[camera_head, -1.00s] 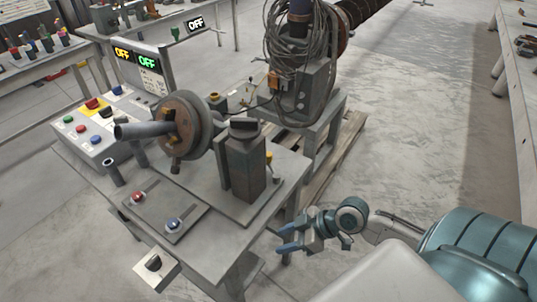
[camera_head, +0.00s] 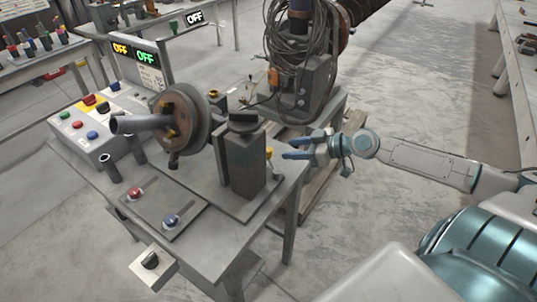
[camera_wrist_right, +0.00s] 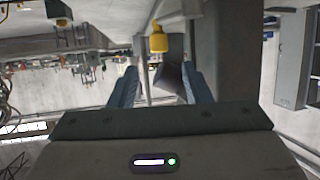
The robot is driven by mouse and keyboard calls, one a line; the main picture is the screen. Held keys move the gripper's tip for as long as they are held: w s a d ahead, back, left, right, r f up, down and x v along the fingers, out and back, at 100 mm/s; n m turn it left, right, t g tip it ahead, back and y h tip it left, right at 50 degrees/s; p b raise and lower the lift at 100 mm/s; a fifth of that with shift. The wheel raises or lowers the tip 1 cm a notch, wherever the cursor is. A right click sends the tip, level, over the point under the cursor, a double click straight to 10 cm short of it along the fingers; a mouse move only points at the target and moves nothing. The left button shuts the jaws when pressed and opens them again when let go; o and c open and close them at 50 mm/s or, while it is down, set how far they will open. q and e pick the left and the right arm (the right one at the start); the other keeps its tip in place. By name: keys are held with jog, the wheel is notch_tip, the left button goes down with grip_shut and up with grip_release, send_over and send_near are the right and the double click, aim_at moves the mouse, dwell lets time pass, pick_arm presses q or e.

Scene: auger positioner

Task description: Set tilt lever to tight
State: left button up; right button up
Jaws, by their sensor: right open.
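The tilt lever appears to be the small yellow-tipped part (camera_head: 269,153) at the right side of the grey upright block (camera_head: 243,165) on the positioner table. Most of it is hidden behind the block in the head view. In the right wrist view a yellow knob (camera_wrist_right: 158,38) shows ahead, between the lines of the two fingers. My right gripper (camera_head: 289,149) is open and empty, its blue fingers pointing left toward the yellow part with a gap between. The fingers also show in the right wrist view (camera_wrist_right: 158,85). My left gripper is not in view.
The positioner has a round faceplate (camera_head: 188,125) and a grey table (camera_head: 225,232). A control box (camera_head: 95,118) with coloured buttons stands at left, under displays reading OFF. A cable-wrapped machine (camera_head: 303,75) stands close behind my right gripper.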

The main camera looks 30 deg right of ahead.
aim_at(271, 150)
jog(key=x, duration=0.3)
jog(key=shift+w+a, duration=0.1)
jog(key=shift+w, duration=0.05)
jog(key=shift+p+x, duration=0.4)
jog(key=shift+x, duration=1.6)
jog(key=shift+w+a+f, duration=0.25)
jog(key=shift+w+f, duration=0.05)
jog(key=shift+w, duration=0.15)
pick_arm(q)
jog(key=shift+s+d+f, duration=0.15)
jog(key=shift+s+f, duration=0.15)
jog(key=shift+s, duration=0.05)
pick_arm(e)
jog(key=shift+w+a+f, duration=0.1)
jog(key=shift+c, duration=0.2)
